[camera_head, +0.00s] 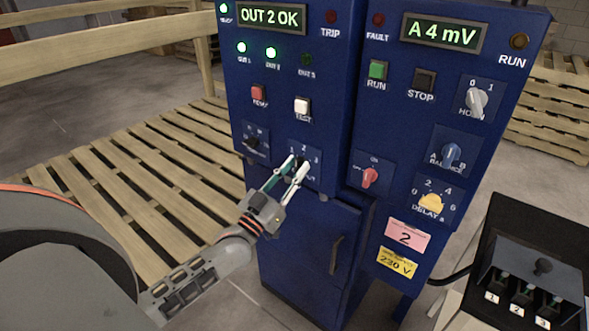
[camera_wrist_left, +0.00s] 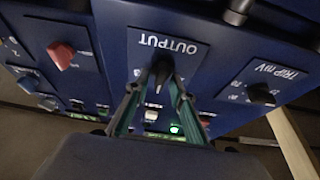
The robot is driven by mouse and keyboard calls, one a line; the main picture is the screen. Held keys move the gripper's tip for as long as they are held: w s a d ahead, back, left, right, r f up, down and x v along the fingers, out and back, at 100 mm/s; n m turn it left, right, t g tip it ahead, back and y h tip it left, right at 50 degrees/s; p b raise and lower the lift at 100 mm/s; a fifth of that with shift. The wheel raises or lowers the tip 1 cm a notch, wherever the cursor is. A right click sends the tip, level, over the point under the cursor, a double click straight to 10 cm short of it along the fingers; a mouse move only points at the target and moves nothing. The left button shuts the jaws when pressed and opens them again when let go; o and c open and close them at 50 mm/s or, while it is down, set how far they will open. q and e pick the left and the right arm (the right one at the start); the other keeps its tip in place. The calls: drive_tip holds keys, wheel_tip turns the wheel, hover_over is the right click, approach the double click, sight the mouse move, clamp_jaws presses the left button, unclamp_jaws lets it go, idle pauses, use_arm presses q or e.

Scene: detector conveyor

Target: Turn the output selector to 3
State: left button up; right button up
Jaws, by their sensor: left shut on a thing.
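The output selector is a small black knob on a blue plate marked OUTPUT, and it shows best in the left wrist view (camera_wrist_left: 162,66), upside down. In the head view its plate (camera_head: 317,180) carries the digits 1, 2 and 3, and my fingers cover most of the knob. My left gripper (camera_head: 298,167) reaches the plate from below left and is shut on the knob; its two fingertips sit on either side of it in the left wrist view (camera_wrist_left: 158,86). I cannot tell exactly which digit the knob points at. The display (camera_head: 271,17) reads OUT 2 OK. My right gripper is not in view.
A black TRIP knob (camera_wrist_left: 260,93) sits close beside the output plate. A red switch (camera_head: 370,177) is to its right on the neighbouring panel. A cabinet door handle (camera_head: 335,255) sticks out below. Wooden pallets (camera_head: 160,165) lie at left; a black box (camera_head: 530,270) stands at right.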

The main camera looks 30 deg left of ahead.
use_arm(q)
drive_tip(key=shift+m, duration=0.4)
drive_tip(key=m+h+p, duration=0.1)
drive_tip(key=m+h, duration=0.1)
drive_tip(key=m, duration=0.2)
drive_tip(key=shift+r, duration=0.1)
drive_tip(key=m+g+h, duration=0.1)
drive_tip(key=m, duration=0.1)
drive_tip(key=m+h+p, duration=0.1)
drive_tip(key=m, duration=0.2)
drive_tip(key=shift+g+h, duration=0.3)
drive_tip(key=shift+g, duration=0.1)
drive_tip(key=m+g+p, duration=0.1)
drive_tip(key=m, duration=0.2)
drive_tip(key=m+g+h+p, duration=0.1)
drive_tip(key=m, duration=0.2)
drive_tip(key=shift+h+p, duration=0.3)
drive_tip(key=shift+m, duration=0.3)
drive_tip(key=o, duration=0.7)
drive_tip(key=shift+s+a, duration=0.1)
drive_tip(key=shift+s, duration=0.05)
drive_tip(key=v, duration=1.1)
drive_tip(key=shift+s+a, duration=0.2)
drive_tip(key=shift+s, duration=0.05)
